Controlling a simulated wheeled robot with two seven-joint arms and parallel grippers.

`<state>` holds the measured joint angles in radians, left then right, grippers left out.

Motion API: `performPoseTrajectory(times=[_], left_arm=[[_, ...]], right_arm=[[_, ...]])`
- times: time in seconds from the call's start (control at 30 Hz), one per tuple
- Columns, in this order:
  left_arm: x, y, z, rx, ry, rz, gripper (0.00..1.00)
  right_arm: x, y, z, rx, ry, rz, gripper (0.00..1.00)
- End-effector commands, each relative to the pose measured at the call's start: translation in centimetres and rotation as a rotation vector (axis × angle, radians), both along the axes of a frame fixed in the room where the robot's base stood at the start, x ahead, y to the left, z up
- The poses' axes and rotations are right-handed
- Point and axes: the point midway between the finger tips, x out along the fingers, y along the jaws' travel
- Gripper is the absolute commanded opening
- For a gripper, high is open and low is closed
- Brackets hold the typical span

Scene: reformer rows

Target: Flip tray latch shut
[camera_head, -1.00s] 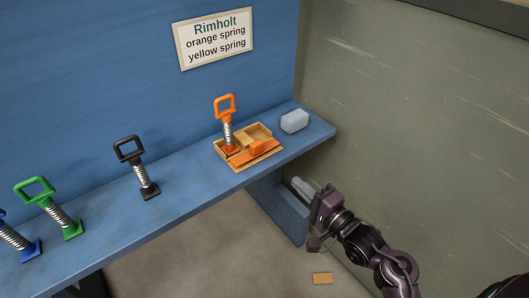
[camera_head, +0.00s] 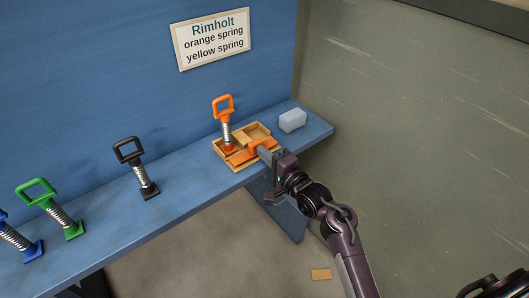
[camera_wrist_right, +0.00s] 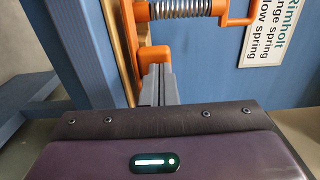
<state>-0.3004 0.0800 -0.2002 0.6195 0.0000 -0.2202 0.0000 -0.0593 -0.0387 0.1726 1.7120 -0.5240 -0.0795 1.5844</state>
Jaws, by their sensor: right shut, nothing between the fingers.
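The wooden tray (camera_head: 220,155) sits on the blue shelf with the orange spring (camera_head: 227,132) standing in its left part. The orange latch (camera_head: 255,147) is a bar with a raised block at the tray's front. My right gripper (camera_head: 263,152) is shut and empty, with its fingertips at the latch block. In the right wrist view the shut fingers (camera_wrist_right: 157,84) point at the orange latch block (camera_wrist_right: 153,56) and look to touch it or nearly so. The fingers hide part of the latch.
The blue shelf (camera_head: 190,172) also bears a black spring (camera_head: 137,168), a green spring (camera_head: 55,207) and a blue spring (camera_head: 18,240) to the left. A pale block (camera_head: 292,120) lies right of the tray. A sign (camera_head: 213,39) hangs above. A wooden piece (camera_head: 321,274) lies on the floor.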

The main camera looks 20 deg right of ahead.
Motion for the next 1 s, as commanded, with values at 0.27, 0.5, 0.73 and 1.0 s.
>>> performPoseTrajectory(times=[0.27, 0.5, 0.73, 1.0], left_arm=[[0.1, 0.0, 0.0, 0.000, -0.001, 0.000, 0.41], [0.1, 0.0, 0.2, 0.000, -0.002, 0.000, 0.41], [0.3, 0.0, 0.3, -0.001, -0.005, 0.000, 0.41], [0.2, 0.0, 0.3, -0.001, -0.003, 0.000, 0.41]], right_arm=[[0.3, 0.1, -0.1, 0.000, 0.001, 0.000, 0.00], [1.7, 0.6, 0.1, 0.003, -0.001, 0.001, 0.00], [3.2, 1.1, 0.0, 0.001, -0.001, 0.000, 0.00], [3.2, 1.1, 0.1, 0.001, -0.003, 0.000, 0.00]])
